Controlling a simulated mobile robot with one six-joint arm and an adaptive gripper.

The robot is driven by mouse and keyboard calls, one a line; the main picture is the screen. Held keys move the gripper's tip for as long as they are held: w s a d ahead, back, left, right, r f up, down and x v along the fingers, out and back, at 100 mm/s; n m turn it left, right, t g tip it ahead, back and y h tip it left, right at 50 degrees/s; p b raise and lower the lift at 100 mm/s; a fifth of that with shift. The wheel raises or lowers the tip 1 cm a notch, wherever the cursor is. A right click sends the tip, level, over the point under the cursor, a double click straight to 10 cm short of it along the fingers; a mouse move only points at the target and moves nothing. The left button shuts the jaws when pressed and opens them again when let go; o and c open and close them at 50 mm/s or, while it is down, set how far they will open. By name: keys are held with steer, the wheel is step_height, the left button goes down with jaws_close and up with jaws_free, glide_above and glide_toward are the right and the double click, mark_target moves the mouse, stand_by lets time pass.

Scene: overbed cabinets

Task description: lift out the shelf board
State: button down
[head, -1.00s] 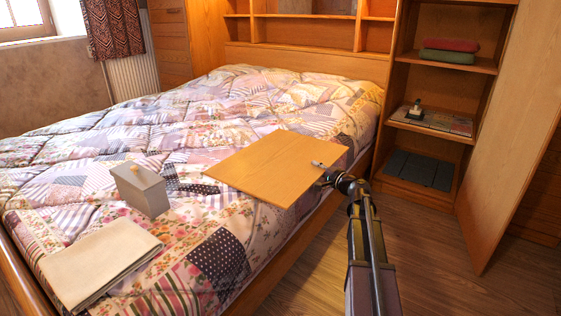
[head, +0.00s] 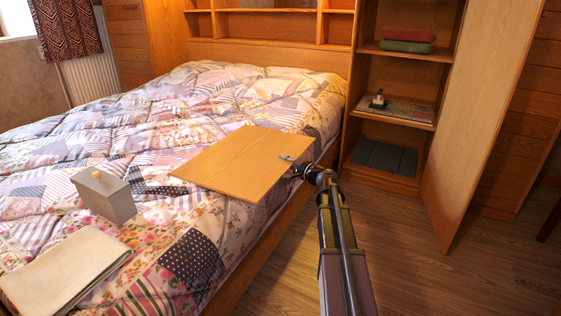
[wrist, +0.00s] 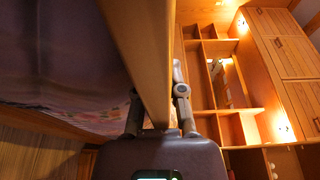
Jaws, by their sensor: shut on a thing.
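The shelf board (head: 240,164) is a flat, light-brown wooden panel, lying roughly level over the right side of the bed. My gripper (head: 291,170) is shut on its right edge near the corner. In the wrist view the board (wrist: 140,45) is seen edge-on between the two fingers of my gripper (wrist: 158,100). I cannot tell whether its far end touches the bedspread. The open cabinet (head: 347,140) stands at the right, with shelves inside. Its upper shelf (head: 405,51) holds folded red and green cloths; a lower shelf (head: 425,124) holds flat papers and a small dark object.
The bed (head: 180,120) has a patchwork cover. A grey box (head: 104,196) and a folded beige cloth (head: 65,272) lie on it. The cabinet door (head: 490,110) stands open on the right. Dark panels (head: 385,157) lie at the cabinet bottom. Wooden floor (head: 420,270) is clear at right.

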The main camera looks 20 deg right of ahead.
steer(key=shift+r+p, duration=1.5)
steer(key=shift+r, duration=0.2)
steer(key=s+a+r+p, duration=0.1)
steer(key=s+a, duration=0.1)
steer(key=s, duration=1.3)
steer(key=shift+s+a, duration=0.2)
steer(key=shift+s, duration=0.2)
steer(key=shift+d+r, duration=0.1)
steer(key=shift+r, duration=0.1)
